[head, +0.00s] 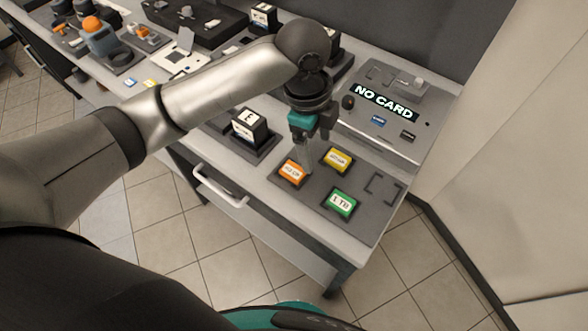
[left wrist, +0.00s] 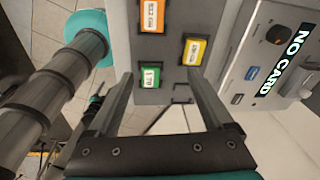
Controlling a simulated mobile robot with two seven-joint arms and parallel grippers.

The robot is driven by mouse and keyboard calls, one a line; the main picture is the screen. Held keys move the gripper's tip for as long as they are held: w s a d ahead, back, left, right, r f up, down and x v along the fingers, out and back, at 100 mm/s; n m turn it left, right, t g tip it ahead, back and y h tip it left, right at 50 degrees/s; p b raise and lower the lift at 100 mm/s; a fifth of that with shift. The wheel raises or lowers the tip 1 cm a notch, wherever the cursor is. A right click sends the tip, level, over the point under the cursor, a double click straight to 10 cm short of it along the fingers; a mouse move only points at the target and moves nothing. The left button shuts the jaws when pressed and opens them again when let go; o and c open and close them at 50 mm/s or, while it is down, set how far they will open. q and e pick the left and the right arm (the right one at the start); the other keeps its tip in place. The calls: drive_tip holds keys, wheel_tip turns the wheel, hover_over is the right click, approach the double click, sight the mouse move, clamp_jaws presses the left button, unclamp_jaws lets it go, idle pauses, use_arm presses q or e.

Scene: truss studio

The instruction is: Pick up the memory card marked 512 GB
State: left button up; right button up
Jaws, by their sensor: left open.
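The orange memory card (head: 292,172) lies on a grey mat (head: 318,213); its small label seems to read 512 GB in the left wrist view (left wrist: 153,16). A yellow card (head: 338,160) lies to its right, its label hard to read. A green card (head: 341,202) marked 1 TB lies nearer the front. My left gripper (head: 308,155) points down above the mat, close to the orange card in the head view. In the left wrist view its fingers (left wrist: 160,75) are apart, with nothing held between them.
A card reader (head: 413,123) with a lit NO CARD display (head: 385,101) stands behind the mat. An empty bracket outline (head: 383,186) is at the mat's right. A black-and-white block (head: 249,127) stands to the left. The table's front edge has a drawer handle (head: 218,187).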

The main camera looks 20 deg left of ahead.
use_arm(q)
drive_tip(key=w+a+r+m+y, duration=0.2)
drive_tip(key=a+r, duration=0.2)
drive_tip(key=b, duration=0.1)
hover_over(293, 170)
drive_tip(key=shift+g, duration=0.3)
drive_tip(key=f, duration=0.6)
drive_tip(key=d+f, duration=0.1)
drive_tip(key=f, duration=0.3)
drive_tip(key=shift+w, duration=0.25)
drive_tip(key=shift+s+a+f+b, duration=0.1)
drive_tip(key=shift+a+f+b, duration=0.05)
drive_tip(key=shift+f, duration=0.75)
drive_tip(key=shift+s+a+f+b, duration=0.1)
drive_tip(key=shift+a+f+b, duration=0.05)
drive_tip(key=shift+f, duration=0.8)
drive_tip(key=shift+s+a+f+b, duration=0.1)
drive_tip(key=shift+a+f+b, duration=0.05)
drive_tip(key=shift+f, duration=0.75)
drive_tip(key=shift+c, duration=0.2)
clamp_jaws()
